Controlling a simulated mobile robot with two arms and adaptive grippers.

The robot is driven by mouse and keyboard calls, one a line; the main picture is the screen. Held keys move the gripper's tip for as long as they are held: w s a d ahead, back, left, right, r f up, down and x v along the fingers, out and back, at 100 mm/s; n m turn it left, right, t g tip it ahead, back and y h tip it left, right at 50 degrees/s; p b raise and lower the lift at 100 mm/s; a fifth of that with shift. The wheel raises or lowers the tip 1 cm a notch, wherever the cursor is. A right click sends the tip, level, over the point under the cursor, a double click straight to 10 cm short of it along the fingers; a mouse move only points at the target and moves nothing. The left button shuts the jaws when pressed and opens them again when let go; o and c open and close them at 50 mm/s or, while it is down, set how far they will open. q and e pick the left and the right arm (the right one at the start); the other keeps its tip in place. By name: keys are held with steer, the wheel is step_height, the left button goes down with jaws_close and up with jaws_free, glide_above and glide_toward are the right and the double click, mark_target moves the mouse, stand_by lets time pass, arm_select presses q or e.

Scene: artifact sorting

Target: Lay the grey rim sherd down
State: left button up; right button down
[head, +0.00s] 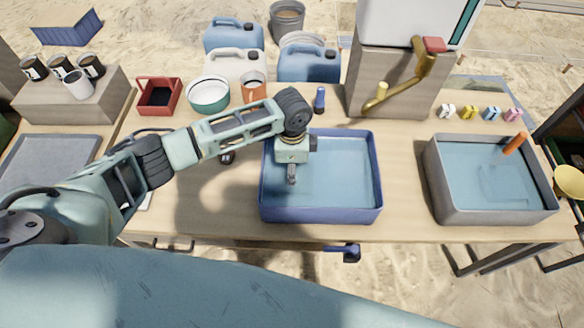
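My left arm reaches in from the left, and its gripper (291,176) points down over the left part of the blue basin (320,215), which looks filled with water. The fingers are small and seen from above, so I cannot tell whether they are open or shut, or whether they hold anything. I cannot make out the grey rim sherd anywhere; it may be hidden by the gripper or the arm. My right gripper is not in view.
A grey basin (497,218) of water with an orange-handled tool (515,144) stands at the right. A grey mat (45,165) lies at the left. A red box (158,96), a green-white bowl (208,94) and a terracotta pot (253,86) stand behind the arm. Table between the basins is clear.

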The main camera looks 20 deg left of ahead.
arm_select(q)
steer(key=shift+f, duration=0.15)
steer(key=o, duration=1.2)
steer(key=shift+c, duration=0.2)
step_height(320, 180, up, 12)
steer(key=shift+r, duration=0.2)
